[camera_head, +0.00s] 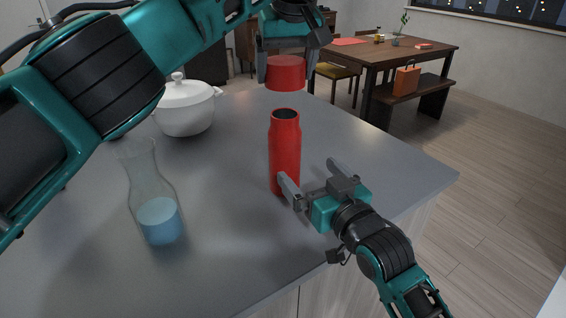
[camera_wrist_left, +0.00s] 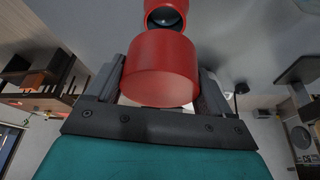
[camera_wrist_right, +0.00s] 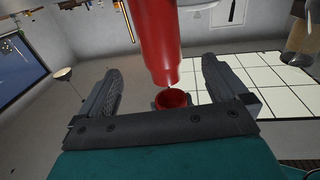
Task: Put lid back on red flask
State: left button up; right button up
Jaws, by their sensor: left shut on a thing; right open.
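The red flask (camera_head: 285,150) stands upright and open-mouthed on the grey counter. My left gripper (camera_head: 286,76) is shut on the red lid (camera_head: 286,70) and holds it above the flask's mouth, with a clear gap between. In the left wrist view the lid (camera_wrist_left: 160,65) sits between the fingers, with the flask's dark mouth (camera_wrist_left: 166,17) beyond it. My right gripper (camera_head: 312,172) is open beside the flask's lower right side. In the right wrist view the flask (camera_wrist_right: 157,35) appears between the spread fingers, apart from both.
A glass carafe (camera_head: 150,185) with blue liquid stands left of the flask. A white lidded pot (camera_head: 186,107) is behind it. The grey counter (camera_head: 235,235) is clear in front of the flask. A wooden table (camera_head: 390,58) and bench (camera_head: 425,90) stand farther back.

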jog(key=x, duration=1.2)
dwell(0.3)
jog(key=c, duration=1.4)
pick_arm(q)
send_over(285, 131)
jog(key=w, duration=0.3)
jog(key=shift+s+f, duration=0.15)
jog(key=shift+f, duration=2.35)
pick_arm(e)
jog(key=shift+c, duration=0.2)
pick_arm(q)
jog(key=shift+f, duration=0.85)
jog(key=shift+f, duration=0.55)
